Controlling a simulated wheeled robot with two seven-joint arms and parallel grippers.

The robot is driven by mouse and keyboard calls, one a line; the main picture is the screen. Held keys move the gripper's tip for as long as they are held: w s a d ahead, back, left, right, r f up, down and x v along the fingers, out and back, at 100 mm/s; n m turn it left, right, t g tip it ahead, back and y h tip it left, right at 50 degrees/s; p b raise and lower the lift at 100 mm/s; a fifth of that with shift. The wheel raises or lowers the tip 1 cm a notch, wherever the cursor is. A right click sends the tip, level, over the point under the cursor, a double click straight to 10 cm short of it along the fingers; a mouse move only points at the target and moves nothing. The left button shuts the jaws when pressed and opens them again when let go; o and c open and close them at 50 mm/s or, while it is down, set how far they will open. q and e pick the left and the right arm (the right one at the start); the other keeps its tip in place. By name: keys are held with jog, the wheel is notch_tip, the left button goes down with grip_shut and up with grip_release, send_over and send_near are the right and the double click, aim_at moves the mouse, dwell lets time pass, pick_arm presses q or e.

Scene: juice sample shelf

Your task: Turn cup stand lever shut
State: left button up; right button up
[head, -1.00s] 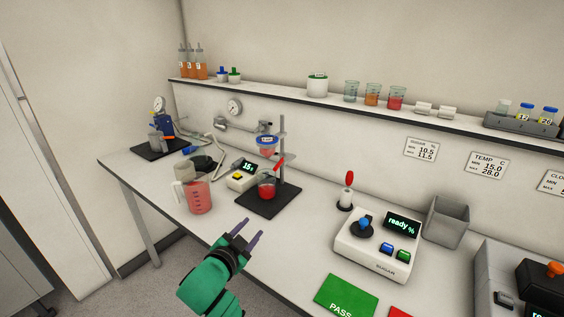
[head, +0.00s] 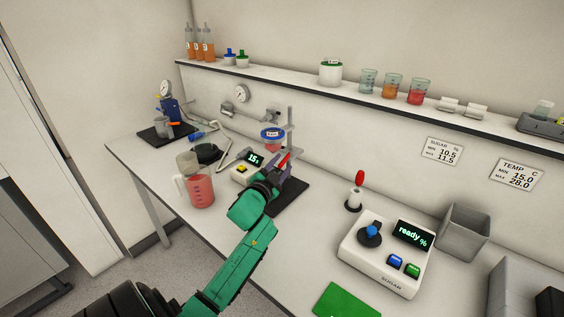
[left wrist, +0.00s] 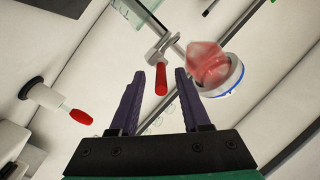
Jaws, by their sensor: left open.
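The cup stand has a dark base (head: 290,197) and a grey post (head: 290,135). It carries a blue-rimmed cup (head: 271,136), whose red contents show in the left wrist view (left wrist: 211,66). The lever's red handle (left wrist: 161,79) lies between the spread finger ends of my left gripper (head: 282,168) in the left wrist view, with gaps on both sides. My left gripper is open, in front of the stand below the cup. It hides the beaker on the stand's base in the head view. My right gripper is out of view.
A jug of red juice (head: 199,190) and a timer (head: 246,167) stand left of the stand. A red-handled white device (head: 354,194) and a sugar meter (head: 381,258) are to the right. A shelf (head: 300,88) runs along the wall behind.

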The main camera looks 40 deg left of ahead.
pick_arm(q)
jog(key=shift+w+r, duration=0.1)
jog(key=shift+w, duration=0.1)
grip_shut()
dwell(1.4)
